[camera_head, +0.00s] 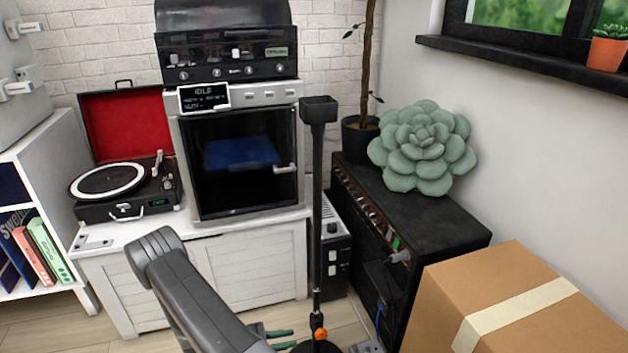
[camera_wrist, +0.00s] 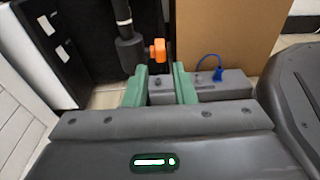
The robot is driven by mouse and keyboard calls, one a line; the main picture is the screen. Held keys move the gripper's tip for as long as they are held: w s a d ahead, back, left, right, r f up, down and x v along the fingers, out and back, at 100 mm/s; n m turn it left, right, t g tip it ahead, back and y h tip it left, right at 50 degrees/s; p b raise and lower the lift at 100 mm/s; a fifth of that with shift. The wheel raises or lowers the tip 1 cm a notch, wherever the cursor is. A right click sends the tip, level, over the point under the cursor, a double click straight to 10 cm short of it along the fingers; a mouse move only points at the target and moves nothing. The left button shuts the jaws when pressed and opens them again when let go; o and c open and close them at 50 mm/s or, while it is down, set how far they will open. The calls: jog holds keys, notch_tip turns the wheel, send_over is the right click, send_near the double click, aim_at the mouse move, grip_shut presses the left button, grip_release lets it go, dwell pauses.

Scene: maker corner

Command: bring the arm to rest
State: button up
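My gripper (camera_head: 288,339) shows at the bottom of the head view, low beside the black stand, with its two green fingers apart. In the wrist view my gripper (camera_wrist: 160,68) has a clear gap between the green fingers, and nothing is held. Through the gap I see a grey box (camera_wrist: 160,90) with knobs and an orange knob (camera_wrist: 158,50) on the stand, both beyond the fingers. My grey arm reaches down from the lower middle of the head view and hides part of the floor.
A black stand (camera_head: 318,190) rises close to my gripper. A black amplifier (camera_head: 440,235) and a cardboard box (camera_head: 520,300) stand to the right. A white cabinet (camera_head: 250,265) with an oven (camera_head: 195,150) and a record player (camera_head: 125,205) is behind my arm.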

aim_at(317, 334)
jog(key=b+x, duration=0.1)
jog(key=x, duration=0.8)
jog(key=shift+w+d+b, duration=0.1)
jog(key=shift+d+b, duration=0.1)
jog(key=shift+b, duration=0.2)
